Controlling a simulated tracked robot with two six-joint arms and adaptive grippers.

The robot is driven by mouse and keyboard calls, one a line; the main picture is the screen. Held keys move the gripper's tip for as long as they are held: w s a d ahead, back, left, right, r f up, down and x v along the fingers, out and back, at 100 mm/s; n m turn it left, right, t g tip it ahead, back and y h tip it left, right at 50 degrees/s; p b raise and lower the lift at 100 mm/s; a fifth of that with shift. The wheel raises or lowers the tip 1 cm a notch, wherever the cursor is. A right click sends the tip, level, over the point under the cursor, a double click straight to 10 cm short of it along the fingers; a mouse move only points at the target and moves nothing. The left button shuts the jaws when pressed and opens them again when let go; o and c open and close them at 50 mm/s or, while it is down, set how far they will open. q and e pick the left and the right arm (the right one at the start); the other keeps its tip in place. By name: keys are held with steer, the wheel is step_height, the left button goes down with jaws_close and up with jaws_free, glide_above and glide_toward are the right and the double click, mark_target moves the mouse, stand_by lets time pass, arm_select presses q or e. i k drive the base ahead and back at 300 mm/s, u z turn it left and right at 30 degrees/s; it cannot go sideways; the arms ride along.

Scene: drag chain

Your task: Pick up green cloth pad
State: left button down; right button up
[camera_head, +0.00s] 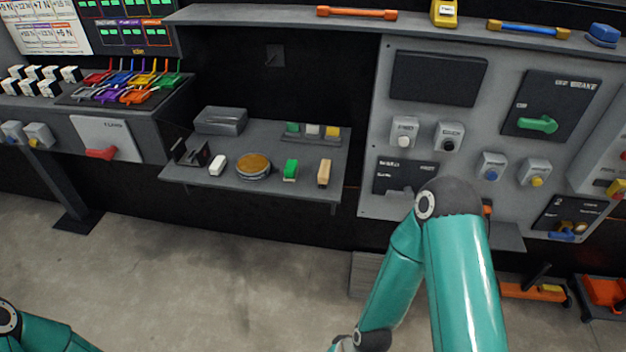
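A small green block-like pad (290,170) lies on the grey shelf (225,187) in the middle of the head view, between a round tan-topped tin and a tan block. A second, flatter green piece (293,128) sits in a strip at the back of the same shelf; I cannot tell from its look which of the two is cloth. Nothing touches either one. My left arm shows only at the lower left corner, and its gripper is out of view. My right arm bends down to the bottom edge, and its gripper is out of view too.
On the shelf are the round tin (253,166), a white block (217,165), the tan block (324,173), a black holder (191,153) and a grey box (220,121). A switch panel (440,90) stands to the right. The floor in front is clear.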

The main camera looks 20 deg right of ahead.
mark_target(291, 170)
steer(key=u, duration=0.15)
steer(key=i, duration=0.9)
steer(key=z, duration=0.05)
